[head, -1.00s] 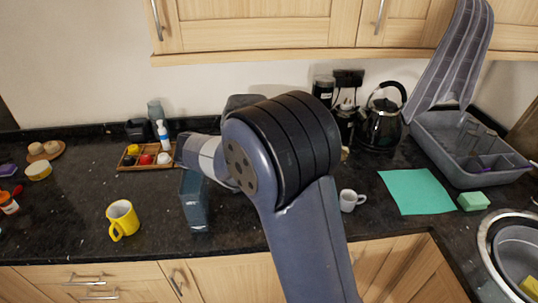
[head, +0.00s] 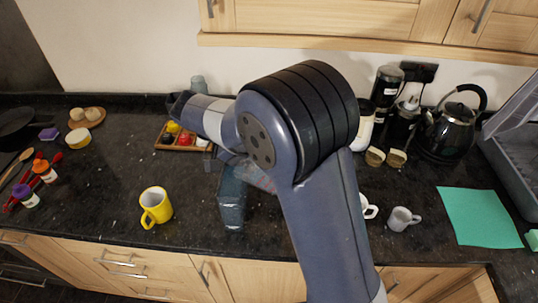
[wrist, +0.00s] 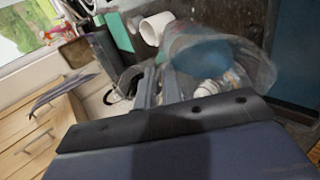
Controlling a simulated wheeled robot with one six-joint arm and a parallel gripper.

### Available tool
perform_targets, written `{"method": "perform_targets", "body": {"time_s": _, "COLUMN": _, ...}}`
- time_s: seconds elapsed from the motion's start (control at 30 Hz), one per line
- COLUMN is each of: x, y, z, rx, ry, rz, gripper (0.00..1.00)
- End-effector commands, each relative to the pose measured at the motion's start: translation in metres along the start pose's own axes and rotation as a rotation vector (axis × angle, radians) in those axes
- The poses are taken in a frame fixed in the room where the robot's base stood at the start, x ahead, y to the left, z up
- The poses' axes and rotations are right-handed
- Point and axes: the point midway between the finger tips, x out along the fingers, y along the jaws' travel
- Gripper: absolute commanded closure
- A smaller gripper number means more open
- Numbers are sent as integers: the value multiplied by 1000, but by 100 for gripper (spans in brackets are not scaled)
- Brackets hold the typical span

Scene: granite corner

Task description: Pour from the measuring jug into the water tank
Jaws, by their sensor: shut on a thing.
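The measuring jug (wrist: 258,62) is clear, with bluish water (wrist: 203,55) inside, in the wrist view. My gripper (wrist: 170,82) is shut on it. In the head view part of the clear jug (head: 262,180) with red marks shows beside my arm and looks tilted, close to the top of the water tank. The water tank (head: 231,205) is a dark blue-grey upright box on the counter. A dark blue surface at the right of the wrist view (wrist: 297,60) seems to be the tank. My arm hides the gripper in the head view. I cannot tell whether water is flowing.
A yellow mug (head: 155,206) stands left of the tank, with a wooden tray (head: 183,138) of small items behind. Right of my arm are a grey mug (head: 403,218), a partly hidden white mug (head: 368,207), a kettle (head: 452,125) and a green sheet (head: 482,215). Cupboards hang above.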

Motion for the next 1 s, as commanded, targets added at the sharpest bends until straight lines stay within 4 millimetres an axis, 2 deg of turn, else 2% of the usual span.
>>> {"method": "perform_targets", "body": {"time_s": 0.2, "x": 21, "y": -9, "z": -1, "rx": 6, "ry": 2, "rz": -221, "gripper": 100}}
{"method": "perform_targets", "body": {"time_s": 0.5, "x": 31, "y": -15, "z": -1, "rx": 5, "ry": 6, "rz": -491, "gripper": 100}}
{"method": "perform_targets", "body": {"time_s": 0.6, "x": 27, "y": -10, "z": -1, "rx": 7, "ry": 6, "rz": -624, "gripper": 100}}
{"method": "perform_targets", "body": {"time_s": 0.7, "x": 8, "y": 7, "z": -1, "rx": 3, "ry": 8, "rz": -702, "gripper": 100}}
{"method": "perform_targets", "body": {"time_s": 1.0, "x": -16, "y": 28, "z": -1, "rx": -1, "ry": 8, "rz": -852, "gripper": 100}}
